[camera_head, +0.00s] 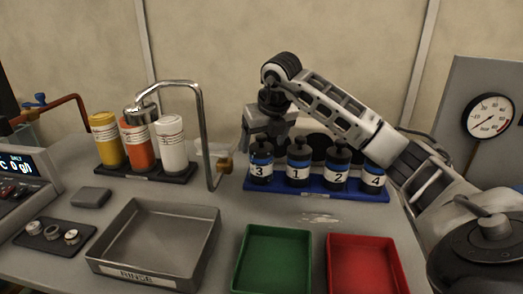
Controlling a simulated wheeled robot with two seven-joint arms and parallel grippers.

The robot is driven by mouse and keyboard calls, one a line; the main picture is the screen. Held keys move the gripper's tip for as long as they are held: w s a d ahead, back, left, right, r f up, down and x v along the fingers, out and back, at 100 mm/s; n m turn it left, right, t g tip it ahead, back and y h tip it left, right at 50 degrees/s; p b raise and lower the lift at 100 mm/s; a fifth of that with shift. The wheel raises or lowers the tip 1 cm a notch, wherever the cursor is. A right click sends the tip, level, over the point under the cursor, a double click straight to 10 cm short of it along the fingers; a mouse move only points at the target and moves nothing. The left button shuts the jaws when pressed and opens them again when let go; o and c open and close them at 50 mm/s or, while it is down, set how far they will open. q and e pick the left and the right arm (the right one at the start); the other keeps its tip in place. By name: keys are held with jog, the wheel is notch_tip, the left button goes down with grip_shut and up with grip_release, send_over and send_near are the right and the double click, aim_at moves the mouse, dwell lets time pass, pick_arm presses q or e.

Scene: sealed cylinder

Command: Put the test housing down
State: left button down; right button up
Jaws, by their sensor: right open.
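Several black-capped cylinders with white and blue number labels stand upright in a blue rack (318,191). From left to right they are cylinder 3 (261,170), cylinder 1 (298,172), cylinder 2 (337,176) and cylinder 4 (372,181). I cannot tell which thing is the test housing. My right gripper (262,146) is open, pointing down at the top of cylinder 3. Whether its fingers touch the cap is unclear. Black round shapes behind the cylinders are partly hidden. My left gripper is not in view.
A grey RINSE tray (130,272), a green tray (274,233) and a red tray (365,240) lie in front, all empty. A bent metal pipe (202,125) rises left of the rack. Yellow, orange and white bottles (171,146) stand further left.

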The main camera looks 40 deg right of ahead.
jog(key=v, duration=0.7)
dwell(0.4)
